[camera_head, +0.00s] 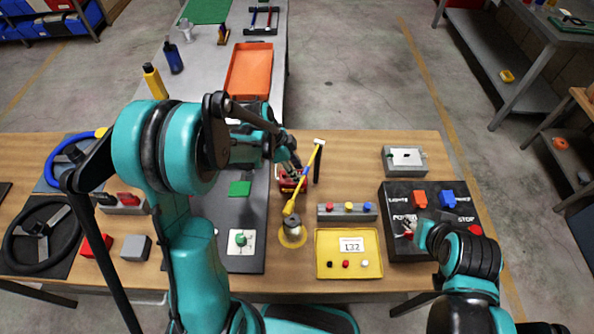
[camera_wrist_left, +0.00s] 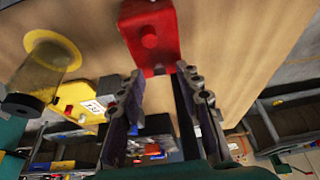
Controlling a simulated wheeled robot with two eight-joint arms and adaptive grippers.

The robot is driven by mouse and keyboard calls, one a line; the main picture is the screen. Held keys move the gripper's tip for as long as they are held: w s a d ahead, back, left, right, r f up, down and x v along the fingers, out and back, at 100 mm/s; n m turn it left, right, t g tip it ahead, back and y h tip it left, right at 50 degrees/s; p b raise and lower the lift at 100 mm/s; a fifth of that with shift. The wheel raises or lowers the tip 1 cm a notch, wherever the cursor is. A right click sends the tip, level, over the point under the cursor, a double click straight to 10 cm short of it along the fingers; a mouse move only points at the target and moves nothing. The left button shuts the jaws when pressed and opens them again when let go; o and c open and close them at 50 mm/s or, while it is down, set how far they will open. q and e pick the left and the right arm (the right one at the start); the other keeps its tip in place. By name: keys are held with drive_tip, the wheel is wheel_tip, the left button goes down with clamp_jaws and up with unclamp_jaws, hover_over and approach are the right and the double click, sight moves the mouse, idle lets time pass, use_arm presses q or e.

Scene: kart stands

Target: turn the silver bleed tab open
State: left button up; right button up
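A red block (camera_head: 290,184) stands on the wooden table, partly hidden by my left gripper. It also shows in the left wrist view (camera_wrist_left: 150,35), just beyond the fingertips, with a round red feature on its face. In the head view my left gripper (camera_head: 291,165) is above and close to the red block. My right gripper (camera_head: 411,231) is low over the black switch panel (camera_head: 397,250); its fingers are too small to read.
A grey box (camera_head: 390,168) is farther right.

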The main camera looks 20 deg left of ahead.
use_arm(q)
drive_tip(key=shift+f, duration=0.1)
clamp_jaws()
drive_tip(key=shift+n, duration=0.4)
drive_tip(key=n, duration=0.1)
drive_tip(key=n+t, duration=0.1)
drive_tip(key=n+b, duration=0.1)
drive_tip(key=shift+s+d+n+t+y, duration=0.15)
drive_tip(key=shift+s+n+t+y, duration=0.15)
drive_tip(key=shift+n+y, duration=0.1)
drive_tip(key=n+y, duration=0.1)
drive_tip(key=n, duration=0.1)
drive_tip(key=n+t+b, duration=0.1)
drive_tip(key=n, duration=0.2)
drive_tip(key=shift+d+y, duration=0.2)
drive_tip(key=shift+y, duration=0.2)
drive_tip(key=shift+n, duration=0.4)
unclamp_jaws()
